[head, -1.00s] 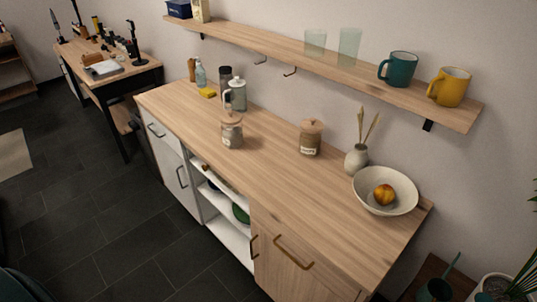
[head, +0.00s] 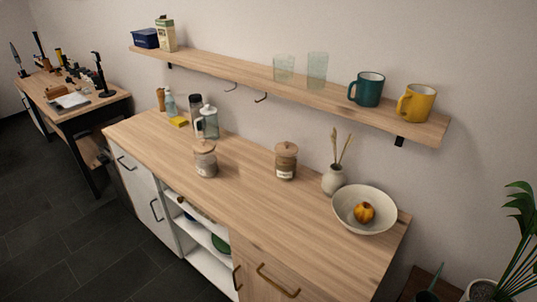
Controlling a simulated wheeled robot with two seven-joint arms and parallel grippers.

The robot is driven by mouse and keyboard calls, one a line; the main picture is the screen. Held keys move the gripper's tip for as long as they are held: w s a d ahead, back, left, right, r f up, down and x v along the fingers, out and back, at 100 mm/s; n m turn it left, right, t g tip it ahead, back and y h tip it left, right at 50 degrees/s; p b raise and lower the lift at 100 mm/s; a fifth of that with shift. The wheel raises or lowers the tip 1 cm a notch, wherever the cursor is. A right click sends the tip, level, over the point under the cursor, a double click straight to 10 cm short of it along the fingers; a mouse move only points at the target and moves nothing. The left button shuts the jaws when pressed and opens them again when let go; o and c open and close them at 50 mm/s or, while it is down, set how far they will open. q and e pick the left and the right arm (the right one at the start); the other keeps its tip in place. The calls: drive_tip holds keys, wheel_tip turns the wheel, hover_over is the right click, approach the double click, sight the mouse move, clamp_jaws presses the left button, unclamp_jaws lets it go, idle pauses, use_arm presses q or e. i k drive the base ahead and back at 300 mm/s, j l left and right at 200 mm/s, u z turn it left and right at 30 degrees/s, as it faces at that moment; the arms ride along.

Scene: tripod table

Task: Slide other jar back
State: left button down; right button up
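Two glass jars with wooden lids and pale labels stand upright on the wooden counter (head: 240,205). One jar (head: 206,160) stands left of the middle, nearer the front edge. The other jar (head: 286,162) stands farther right and closer to the wall. Its contents look brown. Neither of my grippers shows in the head view.
A vase (head: 333,180) and a bowl (head: 364,212) with fruit stand right of the jars. A shelf (head: 230,82) with mugs and glasses runs above the counter. The counter's front middle is clear.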

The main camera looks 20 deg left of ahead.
sight(285, 167)
drive_tip(key=i+j, duration=0.15)
drive_tip(key=j, duration=0.2)
drive_tip(key=i+j+z, duration=0.15)
drive_tip(key=j, duration=0.25)
drive_tip(key=i+j, duration=0.1)
drive_tip(key=j, duration=0.25)
drive_tip(key=i+j+z, duration=0.15)
drive_tip(key=j, duration=0.65)
drive_tip(key=i+z, duration=0.05)
